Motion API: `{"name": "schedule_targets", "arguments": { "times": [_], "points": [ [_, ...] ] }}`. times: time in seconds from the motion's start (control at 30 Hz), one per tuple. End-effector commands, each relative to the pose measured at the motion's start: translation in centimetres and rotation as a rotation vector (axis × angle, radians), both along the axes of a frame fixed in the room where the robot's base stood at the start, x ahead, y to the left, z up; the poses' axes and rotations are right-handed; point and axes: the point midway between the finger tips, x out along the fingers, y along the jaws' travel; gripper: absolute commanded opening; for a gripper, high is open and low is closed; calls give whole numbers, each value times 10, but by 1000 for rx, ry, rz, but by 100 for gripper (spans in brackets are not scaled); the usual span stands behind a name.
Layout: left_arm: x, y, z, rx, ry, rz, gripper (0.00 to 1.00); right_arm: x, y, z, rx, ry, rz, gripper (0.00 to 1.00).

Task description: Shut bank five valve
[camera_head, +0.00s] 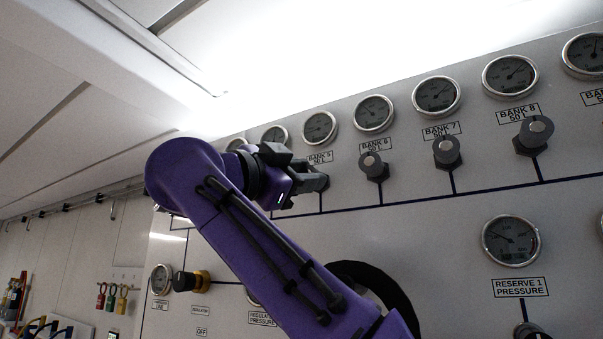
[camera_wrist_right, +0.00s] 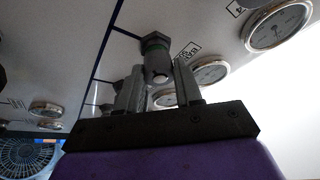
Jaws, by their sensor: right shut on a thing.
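The BANK 5 label (camera_head: 320,157) is on the upper panel, with its round gauge (camera_head: 320,127) above it. My right gripper (camera_head: 312,183) is just below that label and hides most of the bank five valve in the head view. In the right wrist view, a dark valve knob (camera_wrist_right: 157,66) with a green band at its base sits between the two fingers of my right gripper (camera_wrist_right: 158,85). The fingers are closed on it from both sides. The turn position of the valve cannot be read. My left gripper is not in view.
Neighbouring valve knobs, bank 6 (camera_head: 373,166), bank 7 (camera_head: 447,152) and bank 8 (camera_head: 535,135), stand out from the panel to the right. A reserve 1 gauge (camera_head: 511,241) is lower right.

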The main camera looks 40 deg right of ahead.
Motion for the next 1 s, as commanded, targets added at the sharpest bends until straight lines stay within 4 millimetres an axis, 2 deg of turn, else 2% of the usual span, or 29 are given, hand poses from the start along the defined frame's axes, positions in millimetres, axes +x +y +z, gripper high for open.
{"name": "schedule_targets", "arguments": {
  "times": [0.5, 0.53, 0.6, 0.87, 1.0],
  "points": [
    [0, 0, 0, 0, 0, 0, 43, 1, 0, -1, 12, -21, 2, 4],
    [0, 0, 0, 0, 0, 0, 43, 1, 0, -1, 12, -21, 2, 41],
    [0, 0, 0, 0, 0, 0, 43, 1, 0, -1, 12, -21, 2, 59],
    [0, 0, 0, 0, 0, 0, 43, 0, 0, -1, 10, -21, 1, 59],
    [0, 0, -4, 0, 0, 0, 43, -1, 14, -6, 7, -22, 1, 59]
  ]
}}
